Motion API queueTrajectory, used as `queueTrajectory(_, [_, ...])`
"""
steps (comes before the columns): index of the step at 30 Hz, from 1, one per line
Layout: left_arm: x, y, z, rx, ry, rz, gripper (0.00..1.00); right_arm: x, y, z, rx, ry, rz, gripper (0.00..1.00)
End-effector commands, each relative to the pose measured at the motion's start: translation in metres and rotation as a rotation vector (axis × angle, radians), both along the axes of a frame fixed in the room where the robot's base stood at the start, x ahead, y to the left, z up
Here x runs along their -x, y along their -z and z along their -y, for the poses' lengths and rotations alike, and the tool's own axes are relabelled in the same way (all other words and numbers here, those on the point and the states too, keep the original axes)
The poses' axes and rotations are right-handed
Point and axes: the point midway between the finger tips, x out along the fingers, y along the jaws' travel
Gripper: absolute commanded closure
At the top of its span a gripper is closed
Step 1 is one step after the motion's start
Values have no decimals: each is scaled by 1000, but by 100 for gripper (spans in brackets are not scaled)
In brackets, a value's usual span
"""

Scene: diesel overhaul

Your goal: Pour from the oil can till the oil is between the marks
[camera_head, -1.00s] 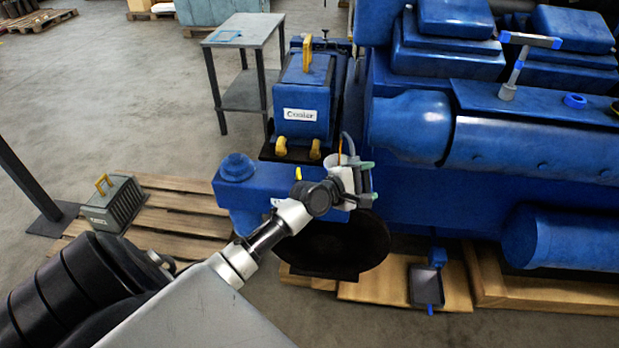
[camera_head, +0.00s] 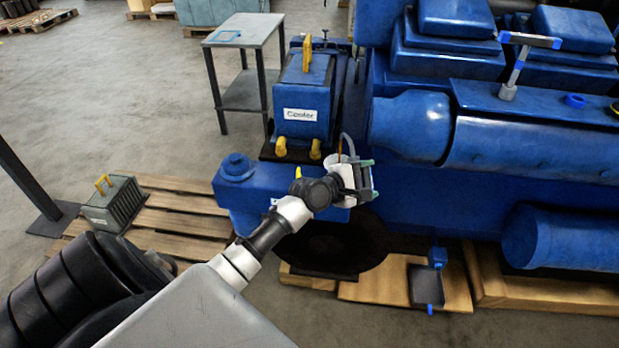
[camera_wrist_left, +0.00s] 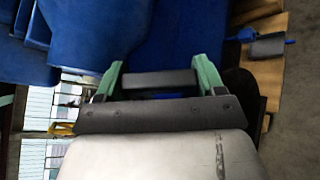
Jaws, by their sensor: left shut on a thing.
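My left gripper (camera_head: 370,178) is in front of the blue engine's left end, its green fingertips to the right of the wrist. In the left wrist view its green fingers (camera_wrist_left: 158,78) close on a dark grey bar (camera_wrist_left: 160,82). A pale, cup-like body (camera_head: 338,166) beside the gripper, with a thin dark curved tube (camera_head: 348,143) above, appears to be the oil can. A thin orange-brown streak shows at its top; I cannot tell whether it is oil. The can is largely hidden by my wrist. No level marks can be made out. My right gripper is out of view.
The blue engine (camera_head: 520,150) fills the right side. A blue box labelled "Cooler" (camera_head: 303,100) stands behind the gripper. A blue capped housing (camera_head: 238,185) is to its left. A small tray (camera_head: 425,287) lies below right. A pallet (camera_head: 170,215) with a grey crate-like box (camera_head: 113,205) is left.

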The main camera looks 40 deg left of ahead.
Motion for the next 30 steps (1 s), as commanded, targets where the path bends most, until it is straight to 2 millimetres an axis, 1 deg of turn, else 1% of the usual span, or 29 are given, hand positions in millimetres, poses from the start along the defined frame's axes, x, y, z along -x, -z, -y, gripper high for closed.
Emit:
queueTrajectory(11, [0, -1, 0, -1, 0, 4, 69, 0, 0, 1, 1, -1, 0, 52])
queueTrajectory(16, [-1, -5, -1, 28, -1, -15, 69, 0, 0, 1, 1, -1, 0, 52])
queueTrajectory(30, [-1, -5, -1, 28, -1, -18, 69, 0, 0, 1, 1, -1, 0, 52])
